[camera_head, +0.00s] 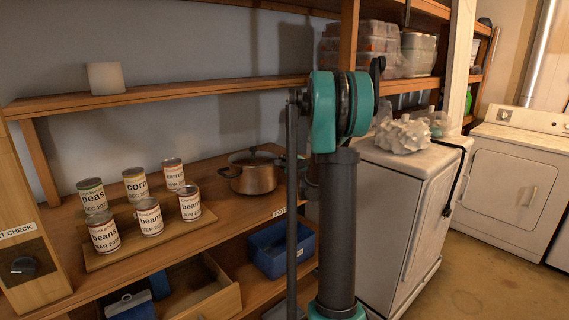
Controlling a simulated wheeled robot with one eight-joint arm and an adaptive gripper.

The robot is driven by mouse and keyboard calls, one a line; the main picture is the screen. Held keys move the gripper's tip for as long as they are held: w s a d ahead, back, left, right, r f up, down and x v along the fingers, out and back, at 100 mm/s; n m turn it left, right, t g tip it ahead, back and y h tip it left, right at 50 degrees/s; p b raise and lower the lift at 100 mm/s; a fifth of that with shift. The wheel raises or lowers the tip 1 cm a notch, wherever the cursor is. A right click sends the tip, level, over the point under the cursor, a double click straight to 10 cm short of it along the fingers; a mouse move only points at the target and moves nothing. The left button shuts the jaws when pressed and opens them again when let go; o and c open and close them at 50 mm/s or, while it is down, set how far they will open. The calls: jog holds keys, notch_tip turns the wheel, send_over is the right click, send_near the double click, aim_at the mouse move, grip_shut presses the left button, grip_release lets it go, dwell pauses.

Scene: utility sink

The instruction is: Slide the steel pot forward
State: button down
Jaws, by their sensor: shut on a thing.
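The steel pot (254,180) stands upright on the wooden shelf, towards its back right. It has a lid with a knob and a brownish sheen, and a handle shows on its left side. My gripper (301,165) is a small dark shape at the pot's right side, at about handle height. It is shut on the pot there. My arm and a thin dark post hide most of the gripper and the exact grip.
Several labelled cans (150,217) stand on a stepped wooden stand (112,256) left of the pot. A blue bin (281,250) sits on the shelf below. A white appliance (395,205) stands to the right. The shelf (232,213) in front of the pot is clear.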

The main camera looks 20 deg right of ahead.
jog(key=c, duration=1.3)
grip_release()
jog(key=shift+s, duration=0.15)
jog(key=v, duration=1.1)
jog(key=shift+s+r, duration=0.2)
jog(key=shift+s, duration=0.2)
